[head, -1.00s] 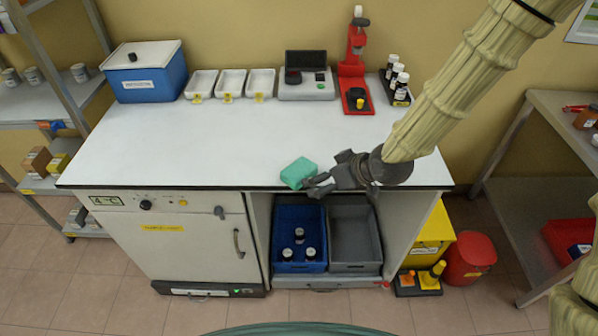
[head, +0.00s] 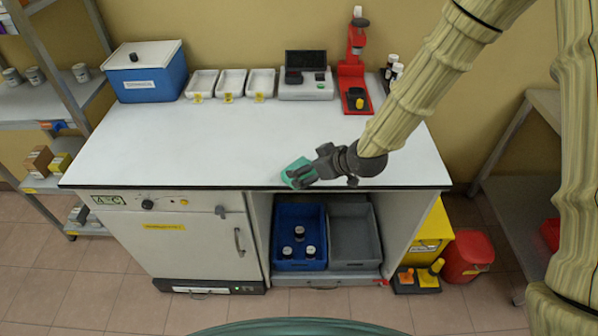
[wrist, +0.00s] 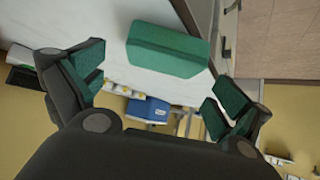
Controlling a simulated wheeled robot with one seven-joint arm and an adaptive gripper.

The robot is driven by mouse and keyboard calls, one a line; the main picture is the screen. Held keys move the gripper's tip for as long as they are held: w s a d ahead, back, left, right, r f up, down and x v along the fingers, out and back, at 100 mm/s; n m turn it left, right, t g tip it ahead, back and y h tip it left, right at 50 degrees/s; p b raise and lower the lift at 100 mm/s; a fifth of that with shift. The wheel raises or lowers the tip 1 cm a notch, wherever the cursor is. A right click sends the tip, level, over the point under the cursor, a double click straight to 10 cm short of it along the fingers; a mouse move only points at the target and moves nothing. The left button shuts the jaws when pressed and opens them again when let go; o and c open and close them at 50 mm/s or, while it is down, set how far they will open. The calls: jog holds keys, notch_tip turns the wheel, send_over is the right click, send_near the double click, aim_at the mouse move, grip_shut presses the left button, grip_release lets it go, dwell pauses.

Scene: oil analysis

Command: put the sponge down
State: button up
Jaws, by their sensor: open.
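The green sponge (head: 291,168) is at the front edge of the white worktop, partly hidden behind my gripper in the head view. In the wrist view the sponge (wrist: 168,50) shows whole, against the worktop near its edge. My gripper (head: 300,177) is at the sponge's near right side. In the wrist view my gripper (wrist: 155,82) is open, its green-padded fingers spread wide. The sponge is ahead of the fingertips, with visible gaps to both fingers, and nothing is between them.
The worktop (head: 200,150) is clear left of the sponge. At its back stand a blue box (head: 150,75), white trays (head: 231,83), a scale (head: 306,85) and a red stand (head: 355,75). Below the front edge are a blue crate (head: 288,217) and a grey crate (head: 352,228).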

jog(key=shift+p+x, duration=0.9)
jog(key=shift+x, duration=1.5)
jog(key=shift+s+a, duration=0.1)
jog(key=shift+s, duration=0.1)
jog(key=shift+c, duration=0.4)
jog(key=c, duration=0.5)
